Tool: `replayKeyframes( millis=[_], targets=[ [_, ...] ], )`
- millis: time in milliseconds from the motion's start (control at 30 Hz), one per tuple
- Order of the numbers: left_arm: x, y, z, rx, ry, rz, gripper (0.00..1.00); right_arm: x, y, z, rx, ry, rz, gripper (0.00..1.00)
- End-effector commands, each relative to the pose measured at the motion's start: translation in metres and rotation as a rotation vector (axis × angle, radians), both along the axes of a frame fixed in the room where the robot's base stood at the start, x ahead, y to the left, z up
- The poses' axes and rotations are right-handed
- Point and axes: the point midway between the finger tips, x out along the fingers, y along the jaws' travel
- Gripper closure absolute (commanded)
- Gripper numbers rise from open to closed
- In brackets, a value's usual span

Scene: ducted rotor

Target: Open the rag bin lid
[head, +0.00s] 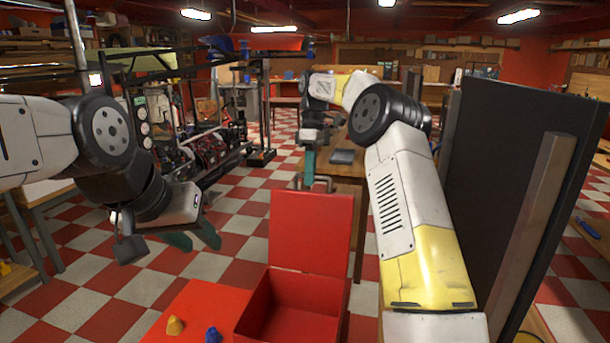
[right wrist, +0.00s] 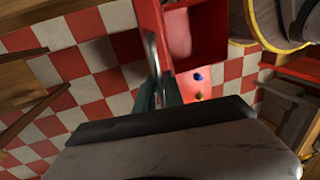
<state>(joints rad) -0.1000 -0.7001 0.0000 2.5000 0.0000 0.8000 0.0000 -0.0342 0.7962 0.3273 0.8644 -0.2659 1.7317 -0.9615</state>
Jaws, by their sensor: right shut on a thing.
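The rag bin is a red open-topped box (head: 290,310) at the lower middle of the head view. Its red lid (head: 310,232) stands about upright at the bin's far side, so the inside shows. My right gripper (head: 309,170) is at the lid's top edge, shut on the metal lid handle (head: 319,184). In the right wrist view, the handle (right wrist: 152,55) runs between the teal fingers of my right gripper (right wrist: 160,92), and the bin interior (right wrist: 195,35) lies beyond. My left gripper (head: 194,238) hangs left of the bin, empty, its teal fingers apart.
A red surface (head: 180,315) left of the bin carries a yellow piece (head: 175,325) and a blue piece (head: 212,335). A tall dark panel (head: 505,190) stands at the right, near my right arm. Checkered floor (head: 235,235) is open between my left gripper and the lid.

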Motion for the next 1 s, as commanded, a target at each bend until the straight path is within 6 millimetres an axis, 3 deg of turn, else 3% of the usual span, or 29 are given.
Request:
replayKeyframes(
  millis=[400,433,533,867,1000],
  targets=[
    [0.000,0.000,0.000,0.000,0.000,0.000,0.64,0.004,-0.005,-0.001,-0.006,-0.011,-0.007,1.00],
    [0.000,0.000,0.000,0.000,0.000,0.000,0.64,0.005,-0.005,-0.001,-0.006,-0.012,-0.007,0.84],
    [0.000,0.000,0.000,0.000,0.000,0.000,0.64,0.004,-0.005,0.000,-0.005,-0.012,-0.007,0.66],
    [0.000,0.000,0.000,0.000,0.000,0.000,0.64,0.003,-0.002,0.001,-0.001,-0.008,-0.002,0.66],
    [0.000,0.000,0.000,0.000,0.000,0.000,0.64,0.004,-0.002,0.011,-0.001,-0.010,-0.003,0.66]
  ],
)
